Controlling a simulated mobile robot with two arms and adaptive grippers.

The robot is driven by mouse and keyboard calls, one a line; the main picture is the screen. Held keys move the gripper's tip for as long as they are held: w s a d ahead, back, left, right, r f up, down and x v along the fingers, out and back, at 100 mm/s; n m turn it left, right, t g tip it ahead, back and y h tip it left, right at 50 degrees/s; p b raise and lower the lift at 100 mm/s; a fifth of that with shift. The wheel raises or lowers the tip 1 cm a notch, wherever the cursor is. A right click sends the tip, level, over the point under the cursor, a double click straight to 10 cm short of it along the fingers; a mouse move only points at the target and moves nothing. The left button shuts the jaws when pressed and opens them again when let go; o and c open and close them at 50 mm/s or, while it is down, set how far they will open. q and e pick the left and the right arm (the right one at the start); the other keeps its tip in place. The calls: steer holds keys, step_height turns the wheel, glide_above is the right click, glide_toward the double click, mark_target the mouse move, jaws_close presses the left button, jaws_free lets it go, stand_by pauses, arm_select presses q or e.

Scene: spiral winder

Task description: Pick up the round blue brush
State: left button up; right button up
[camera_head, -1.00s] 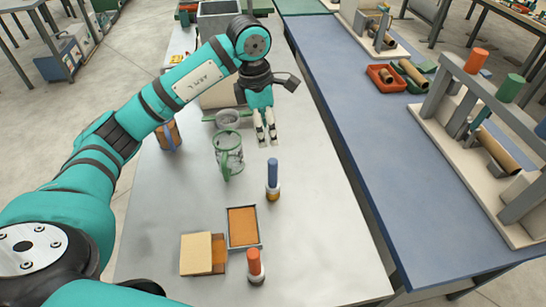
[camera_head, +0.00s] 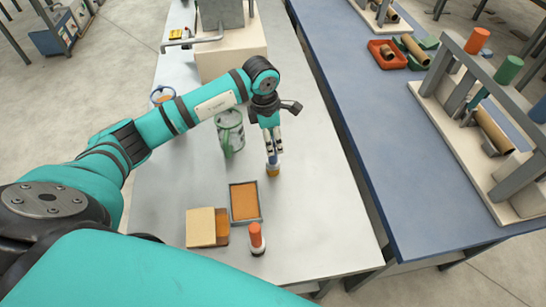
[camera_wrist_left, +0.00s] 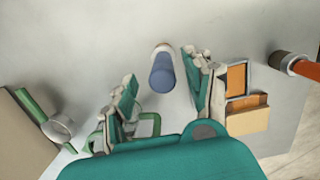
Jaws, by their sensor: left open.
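The round blue brush (camera_head: 273,170) stands upright on the light grey table (camera_head: 320,215). In the head view my left gripper (camera_head: 272,151) points down over it and hides most of its blue handle; the pale ring and tan base show below. In the left wrist view the blue brush (camera_wrist_left: 162,73) shows between the two spread fingers of my left gripper (camera_wrist_left: 160,68), with gaps on both sides. The gripper is open and empty. My right gripper is not in view.
An orange-handled brush (camera_head: 256,240) stands near the front. Beside it are an orange-filled tray (camera_head: 244,202) and a tan block (camera_head: 200,228). A green-handled glass jug (camera_head: 230,132) stands left of my gripper. The blue bench (camera_head: 390,170) lies to the right.

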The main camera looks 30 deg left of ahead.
mark_target(275, 149)
arm_select(q)
steer(key=f, duration=0.1)
steer(key=f+p, duration=0.2)
steer(key=shift+d+f, duration=0.25)
steer(key=shift+f, duration=0.1)
steer(key=shift+w+f, duration=0.1)
steer(key=shift+f, duration=0.35)
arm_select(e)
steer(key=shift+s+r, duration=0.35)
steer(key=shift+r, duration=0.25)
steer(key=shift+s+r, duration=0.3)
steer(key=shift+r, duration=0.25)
arm_select(q)
steer(key=shift+c, duration=1.1)
jaws_close()
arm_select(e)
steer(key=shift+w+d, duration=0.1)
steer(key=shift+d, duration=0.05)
